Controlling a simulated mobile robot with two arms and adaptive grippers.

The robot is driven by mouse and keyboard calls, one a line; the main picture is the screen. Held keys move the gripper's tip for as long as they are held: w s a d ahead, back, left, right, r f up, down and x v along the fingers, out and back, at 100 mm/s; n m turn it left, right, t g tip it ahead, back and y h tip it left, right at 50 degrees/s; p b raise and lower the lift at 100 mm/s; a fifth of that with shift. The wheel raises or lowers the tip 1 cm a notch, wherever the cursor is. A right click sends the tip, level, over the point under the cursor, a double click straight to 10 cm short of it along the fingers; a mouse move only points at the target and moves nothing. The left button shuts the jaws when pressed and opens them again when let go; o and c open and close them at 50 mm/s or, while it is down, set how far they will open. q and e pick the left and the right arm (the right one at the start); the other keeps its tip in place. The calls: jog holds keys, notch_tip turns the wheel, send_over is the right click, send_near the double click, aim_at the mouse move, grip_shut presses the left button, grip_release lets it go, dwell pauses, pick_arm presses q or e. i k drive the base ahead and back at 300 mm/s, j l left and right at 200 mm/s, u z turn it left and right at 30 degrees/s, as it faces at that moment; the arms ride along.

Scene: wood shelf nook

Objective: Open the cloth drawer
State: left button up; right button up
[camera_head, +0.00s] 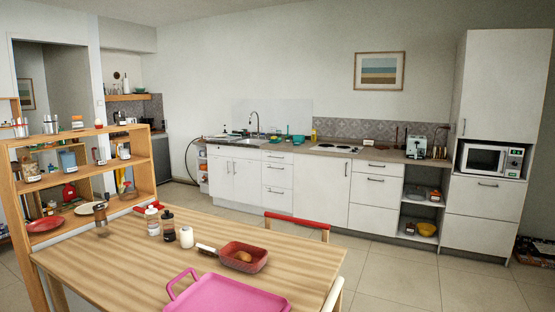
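Several white drawers with dark bar handles show in the head view, and all look shut. One stack (277,176) is in the counter right of the sink doors. Another stack (376,190) is further right, past the hob. Two larger fronts (482,206) are under the microwave in the tall unit. I cannot tell which is the cloth drawer; no readable label marks it, and no cloth shows. Neither of my grippers is in view.
A wooden table (120,258) fills the foreground, with a pink tray (228,296), a red pan (243,257) and bottles. A red-topped chair (297,222) stands behind it. A wooden shelf (152,180) stands left. Clear tiled floor (400,275) lies before the counter.

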aim_at(286, 153)
jog(key=i+l+z, duration=0.25)
jog(key=l, duration=0.3)
jog(key=i+l+z, duration=0.25)
jog(key=l, duration=0.25)
jog(key=i+l+z, duration=0.25)
jog(key=i+l, duration=0.35)
jog(key=i, duration=0.45)
jog(key=i+l+z, duration=0.1)
jog(key=i, duration=0.55)
jog(key=i+l, duration=0.2)
jog(key=i, duration=0.45)
jog(key=i+u, duration=0.2)
jog(key=i, duration=0.3)
jog(key=i+u, duration=0.15)
jog(key=i, duration=0.4)
jog(key=i+l+u, duration=0.2)
jog(key=i, duration=0.3)
jog(key=i+l+u, duration=0.2)
jog(key=i, duration=0.3)
jog(key=i+j+u, duration=0.3)
jog(key=i, duration=0.3)
jog(key=i+u, duration=0.25)
jog(key=i, duration=0.35)
jog(key=i+l+u, duration=0.1)
jog(key=i+u, duration=0.2)
jog(key=i, duration=0.35)
jog(key=i+l+u, duration=0.3)
jog(key=i, duration=0.3)
jog(key=j, duration=0.1)
